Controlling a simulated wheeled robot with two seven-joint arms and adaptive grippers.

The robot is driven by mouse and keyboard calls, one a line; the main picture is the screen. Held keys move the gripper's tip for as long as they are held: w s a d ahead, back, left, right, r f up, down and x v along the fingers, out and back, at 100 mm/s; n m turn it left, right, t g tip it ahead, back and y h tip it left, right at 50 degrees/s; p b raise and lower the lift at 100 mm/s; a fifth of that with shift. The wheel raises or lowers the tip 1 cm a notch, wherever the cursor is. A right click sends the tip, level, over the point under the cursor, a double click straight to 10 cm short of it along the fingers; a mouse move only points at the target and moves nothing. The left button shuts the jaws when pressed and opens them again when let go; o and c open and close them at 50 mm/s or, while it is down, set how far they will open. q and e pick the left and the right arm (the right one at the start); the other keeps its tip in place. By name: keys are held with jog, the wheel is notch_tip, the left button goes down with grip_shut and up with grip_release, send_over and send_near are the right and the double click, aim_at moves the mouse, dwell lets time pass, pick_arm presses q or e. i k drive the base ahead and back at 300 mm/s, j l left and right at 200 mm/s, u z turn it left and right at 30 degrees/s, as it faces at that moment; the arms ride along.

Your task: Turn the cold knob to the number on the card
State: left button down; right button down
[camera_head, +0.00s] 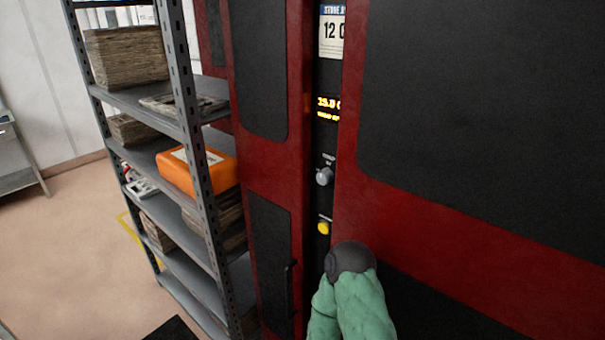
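The card (332,32) hangs at the top of a narrow black control strip between red-framed panels. It reads "12" and then a letter that looks like C, cut off at the right. Below it a lit amber display (328,102) seems to read 15.0, also partly hidden by the red panel edge. The grey knob (325,176) sits lower on the strip, under a small label too blurred to read. Nothing is seen touching the knob. Neither gripper can be made out.
A yellow button (323,227) is below the knob. A green-covered arm part with a dark rounded end, likely mine, rises at bottom centre. A grey metal shelf (195,140) with an orange case (190,172) and paper stacks stands left. Open floor (75,240) lies further left.

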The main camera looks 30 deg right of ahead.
aim_at(326, 176)
jog(key=k+j+z, duration=0.1)
jog(key=z, duration=0.3)
jog(key=k+j+z, duration=0.1)
jog(key=j+z, duration=0.15)
jog(key=z, duration=0.2)
jog(key=k+j+z, duration=0.1)
jog(key=z, duration=0.3)
